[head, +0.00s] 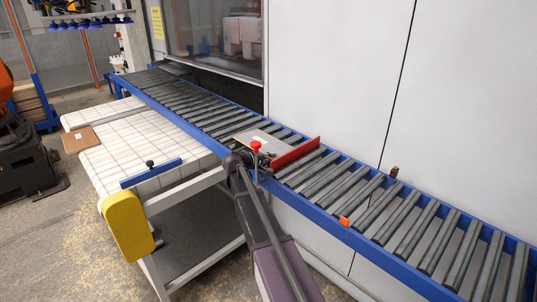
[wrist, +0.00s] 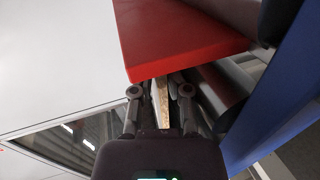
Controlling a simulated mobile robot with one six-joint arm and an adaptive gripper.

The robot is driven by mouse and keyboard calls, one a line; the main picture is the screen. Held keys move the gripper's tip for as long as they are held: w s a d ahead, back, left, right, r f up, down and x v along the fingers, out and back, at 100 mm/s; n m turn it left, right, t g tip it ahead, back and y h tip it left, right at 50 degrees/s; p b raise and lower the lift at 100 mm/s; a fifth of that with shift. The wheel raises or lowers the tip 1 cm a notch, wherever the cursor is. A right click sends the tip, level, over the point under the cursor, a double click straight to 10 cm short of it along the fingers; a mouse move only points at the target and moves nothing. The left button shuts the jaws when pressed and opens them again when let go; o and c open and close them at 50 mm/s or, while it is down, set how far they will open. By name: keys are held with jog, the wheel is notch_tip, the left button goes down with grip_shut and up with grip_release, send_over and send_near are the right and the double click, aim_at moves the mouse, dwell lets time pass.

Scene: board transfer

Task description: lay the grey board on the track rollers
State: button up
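The grey board (head: 262,136) is a thin, light panel at the middle of the track, just left of a red bar. It lies low over the track rollers (head: 190,101); whether its whole underside rests on them I cannot tell. My gripper (wrist: 160,92) is at the board's near end, its fingers on either side of the board's thin, tan edge (wrist: 163,103). It looks shut on the board. The fingertips are partly hidden below the red bar. In the head view my arm hides part of the gripper and of the board's near end.
The red bar (head: 296,153) stands across the rollers right beside the board and looms close in the wrist view (wrist: 185,40). A blue rail (head: 338,233) edges the track. A white tiled table (head: 150,150) with a brown panel (head: 79,139) stands left. Rollers on the right are bare.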

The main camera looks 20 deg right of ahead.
jog(key=shift+a+r+g+y+p, duration=0.15)
jog(key=shift+g+y+p, duration=0.25)
jog(key=shift+y+p, duration=1.1)
jog(key=shift+a+r+g+y+p, duration=0.1)
jog(key=shift+g+y+p, duration=0.5)
jog(key=shift+p, duration=1.5)
jog(key=shift+w+a+y+p, duration=0.1)
jog(key=shift+a+y+p, duration=0.05)
jog(key=shift+y+p, duration=0.95)
jog(key=shift+p, duration=0.05)
jog(key=shift+r+g+y+p, duration=0.2)
jog(key=shift+g+y+p, duration=0.1)
jog(key=shift+y+p, duration=0.35)
jog(key=shift+f, duration=0.1)
jog(key=shift+a, duration=0.1)
